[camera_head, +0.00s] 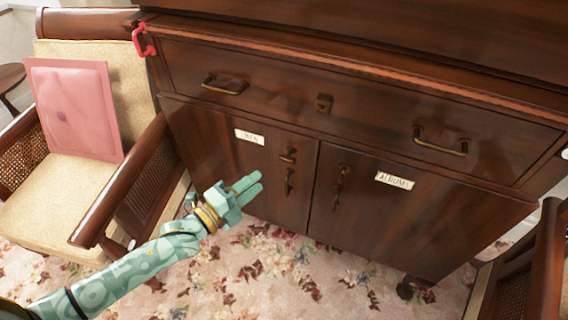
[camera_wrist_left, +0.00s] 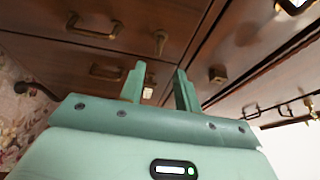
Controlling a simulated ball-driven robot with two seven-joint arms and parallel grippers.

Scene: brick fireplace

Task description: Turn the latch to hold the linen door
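The linen door (camera_head: 225,160) is the left door of a dark wood cabinet, with a small white label (camera_head: 250,137) whose print is blurred. A brass latch (camera_head: 288,155) sits near its right edge, above a hanging brass pull (camera_head: 289,182). The door looks flush with the cabinet front. My left gripper (camera_head: 257,184) is to the left of and slightly below the latch in the head view, apart from it in the picture. Its two fingers stand apart in the left wrist view (camera_wrist_left: 160,80), with nothing clearly held between them. My right gripper does not show.
The right door (camera_head: 400,215) is labelled ALBUMS. A wide drawer (camera_head: 330,105) with two brass handles runs above. An armchair (camera_head: 45,195) with a pink cushion (camera_head: 72,105) stands at left, its armrest near my left arm. Another chair (camera_head: 540,260) stands at right. A floral rug (camera_head: 260,275) lies below.

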